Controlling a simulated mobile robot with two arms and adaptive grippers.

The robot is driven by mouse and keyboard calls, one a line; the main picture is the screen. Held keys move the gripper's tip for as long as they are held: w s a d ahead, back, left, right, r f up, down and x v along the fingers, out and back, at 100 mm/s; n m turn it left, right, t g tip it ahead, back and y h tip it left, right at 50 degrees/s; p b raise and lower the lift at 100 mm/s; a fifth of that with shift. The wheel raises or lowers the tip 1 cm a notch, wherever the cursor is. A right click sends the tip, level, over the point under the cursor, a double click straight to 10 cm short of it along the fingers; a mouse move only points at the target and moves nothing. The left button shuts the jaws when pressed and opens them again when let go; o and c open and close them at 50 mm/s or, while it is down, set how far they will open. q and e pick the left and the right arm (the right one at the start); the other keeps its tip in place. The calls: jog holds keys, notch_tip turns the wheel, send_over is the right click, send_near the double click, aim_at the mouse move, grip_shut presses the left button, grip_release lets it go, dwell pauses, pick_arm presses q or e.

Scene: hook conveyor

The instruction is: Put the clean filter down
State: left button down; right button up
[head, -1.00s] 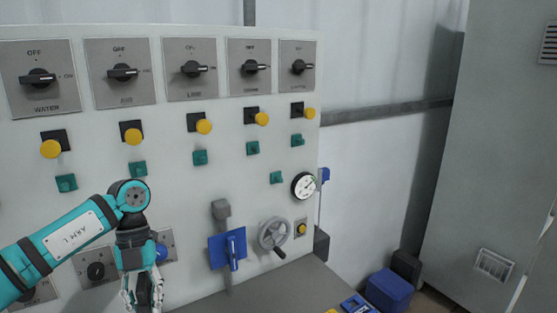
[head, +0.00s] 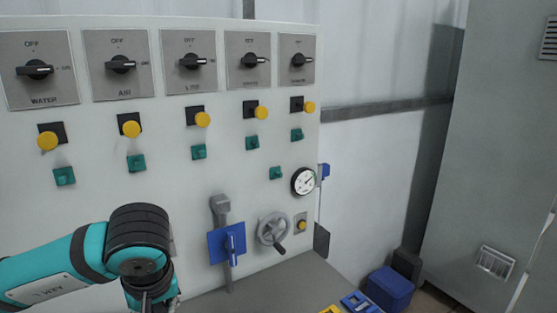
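No clean filter can be made out in the head view. My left arm comes in from the left, and the top of my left gripper (head: 152,299) shows at the bottom edge, in front of the panel's lower left. Its fingers are cut off below the picture, so I cannot tell whether it is open or holds anything. My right gripper is not in view.
A pale control panel (head: 105,205) with switches and buttons fills the left. It carries a blue lever plate (head: 218,247), a handwheel (head: 268,229) and a gauge (head: 303,181). A grey surface (head: 275,285) lies below. A blue bin (head: 389,289) stands beyond.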

pick_arm(q)
jog(key=m, duration=0.1)
jog(key=m+h, duration=0.1)
jog(key=m, duration=0.1)
jog(key=s+m, duration=0.1)
jog(key=shift+d+h, duration=0.25)
jog(key=shift+h, duration=0.05)
jog(key=m, duration=0.2)
jog(key=m+h, duration=0.1)
jog(key=s+m+h, duration=0.1)
jog(key=m, duration=0.1)
jog(key=shift+d+r+m, duration=0.25)
jog(key=shift+r+m, duration=0.05)
jog(key=f+n, duration=0.1)
jog(key=f, duration=0.2)
jog(key=w+f+n, duration=0.1)
jog(key=f, duration=0.2)
jog(key=w+f+n+y, duration=0.1)
jog(key=f, duration=0.2)
jog(key=shift+f+t, duration=0.3)
jog(key=shift+f, duration=0.1)
jog(key=shift+d, duration=0.1)
jog(key=shift+w+f+b, duration=0.1)
jog(key=shift+b, duration=0.25)
